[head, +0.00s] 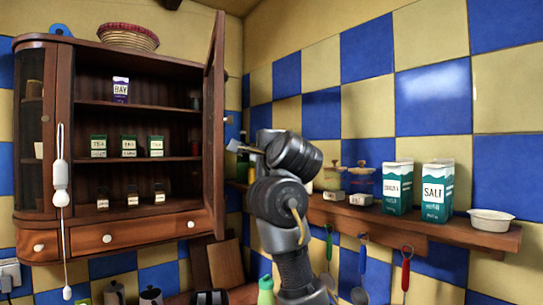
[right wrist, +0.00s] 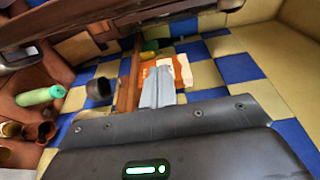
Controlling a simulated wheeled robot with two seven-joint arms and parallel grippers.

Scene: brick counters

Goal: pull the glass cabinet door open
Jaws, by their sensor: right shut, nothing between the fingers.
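The wooden wall cabinet (head: 76,85) hangs at the left in the head view. Its glass door (head: 215,120) stands swung out, seen nearly edge-on at the cabinet's right side, so the shelves are exposed. My right gripper (head: 236,147) is just right of the door's edge, pointing left; I cannot tell whether it touches the door. In the right wrist view my right gripper's fingers (right wrist: 157,88) are together with nothing between them. The door's handle cannot be made out. My left gripper is not in view.
A wall shelf (head: 400,222) at the right holds salt boxes (head: 437,190), jars and a white bowl (head: 491,219). Utensils hang below it. A wicker basket (head: 128,37) sits on the cabinet. A green bottle (head: 265,290) stands below, near my right arm.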

